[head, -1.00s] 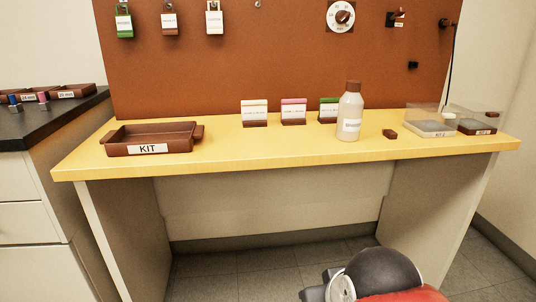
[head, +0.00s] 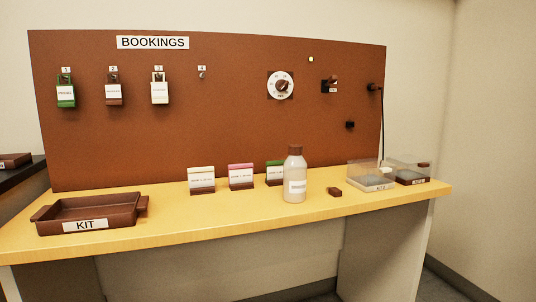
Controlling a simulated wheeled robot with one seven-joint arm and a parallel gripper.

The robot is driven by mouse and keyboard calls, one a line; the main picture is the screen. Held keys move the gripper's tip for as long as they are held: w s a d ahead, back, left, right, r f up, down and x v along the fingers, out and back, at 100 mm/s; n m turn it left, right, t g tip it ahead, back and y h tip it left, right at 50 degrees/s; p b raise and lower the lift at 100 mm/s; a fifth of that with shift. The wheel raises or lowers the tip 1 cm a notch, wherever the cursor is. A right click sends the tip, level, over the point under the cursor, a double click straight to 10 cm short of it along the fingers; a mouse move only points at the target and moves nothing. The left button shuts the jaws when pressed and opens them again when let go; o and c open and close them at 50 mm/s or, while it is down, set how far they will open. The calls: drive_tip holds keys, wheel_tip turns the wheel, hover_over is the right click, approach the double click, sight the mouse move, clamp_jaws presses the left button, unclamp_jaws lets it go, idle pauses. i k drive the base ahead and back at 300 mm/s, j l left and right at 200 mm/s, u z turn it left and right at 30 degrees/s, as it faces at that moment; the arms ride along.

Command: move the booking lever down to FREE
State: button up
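The brown pegboard headed BOOKINGS (head: 153,43) stands behind the yellow table. A small dark lever with a reddish-brown handle (head: 332,81) is mounted on the board's right part, with a small white label below it. It looks like the booking lever. Its handle points to the right and seems slightly raised; the label is too small to read, so I cannot tell its exact setting. My gripper is not in view.
A white dial (head: 281,86) is left of the lever; a black plug with a cord (head: 374,87) is right of it. Tagged padlocks (head: 160,88) hang at left. A bottle (head: 294,178), card holders, clear-lidded boxes and a KIT tray (head: 88,214) stand on the table (head: 230,218).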

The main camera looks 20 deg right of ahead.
sight(333, 78)
drive_tip(key=l+u, duration=0.1)
drive_tip(key=l, duration=1.75)
